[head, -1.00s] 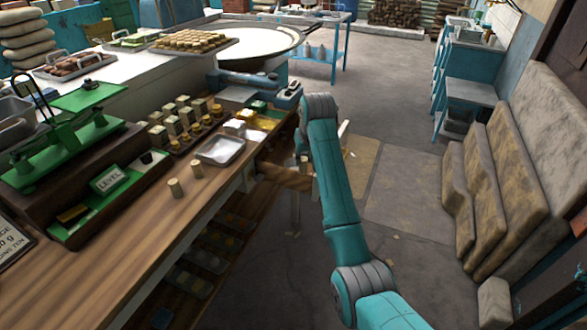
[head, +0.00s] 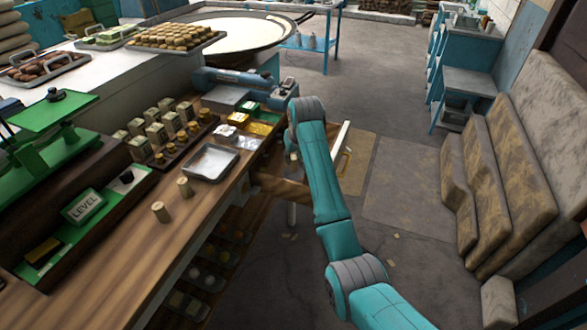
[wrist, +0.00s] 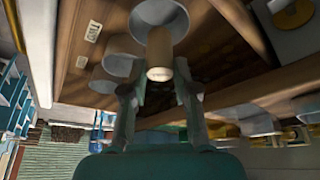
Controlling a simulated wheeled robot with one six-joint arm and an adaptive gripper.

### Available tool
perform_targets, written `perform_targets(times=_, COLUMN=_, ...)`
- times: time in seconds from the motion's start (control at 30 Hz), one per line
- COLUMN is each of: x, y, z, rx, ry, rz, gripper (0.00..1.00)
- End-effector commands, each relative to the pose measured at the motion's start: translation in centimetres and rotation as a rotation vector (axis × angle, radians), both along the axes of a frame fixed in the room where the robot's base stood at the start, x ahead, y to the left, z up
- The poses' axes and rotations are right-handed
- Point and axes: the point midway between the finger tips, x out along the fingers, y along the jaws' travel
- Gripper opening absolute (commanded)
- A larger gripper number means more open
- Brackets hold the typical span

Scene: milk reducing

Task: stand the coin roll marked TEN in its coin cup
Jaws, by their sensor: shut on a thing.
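In the wrist view, my gripper (wrist: 158,82) is shut on a tan coin roll (wrist: 159,52). The roll's marking cannot be read. Its far end overlaps the mouth of a pale round cup (wrist: 157,12); whether it is inside the cup or only in front of it I cannot tell. More grey cups (wrist: 117,63) sit beside it in a brown wooden tray (wrist: 62,28) with small labels (wrist: 93,31) too small to read surely. In the head view my arm hides most of the gripper.
The wooden counter (head: 110,255) runs along the left, with a metal tray (head: 210,163), a green scale (head: 52,140) and rows of small blocks (head: 157,133). An open drawer (head: 344,150) shows beyond my arm. Sacks (head: 520,150) lean at the right.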

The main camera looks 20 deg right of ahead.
Motion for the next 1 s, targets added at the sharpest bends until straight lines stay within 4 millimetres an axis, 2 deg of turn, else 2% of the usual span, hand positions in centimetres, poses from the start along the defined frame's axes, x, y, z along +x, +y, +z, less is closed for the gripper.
perform_targets(times=0.17, x=0.0, y=0.0, z=-1.4, rx=0.0, ry=0.0, rz=0.0, gripper=0.0)
perform_targets(times=0.4, x=0.0, y=0.0, z=-4.9, rx=0.0, ry=0.0, rz=0.0, gripper=0.0)
perform_targets(times=0.83, x=0.0, y=0.0, z=-5.6, rx=0.0, ry=-0.001, rz=0.0, gripper=0.0)
perform_targets(times=0.87, x=0.0, y=0.0, z=-5.5, rx=0.0, ry=-0.001, rz=0.0, gripper=0.37)
perform_targets(times=0.9, x=0.0, y=0.0, z=-5.5, rx=0.0, ry=-0.001, rz=0.0, gripper=0.4)
perform_targets(times=1.0, x=0.0, y=0.0, z=-5.5, rx=0.0, ry=-0.001, rz=0.0, gripper=0.4)
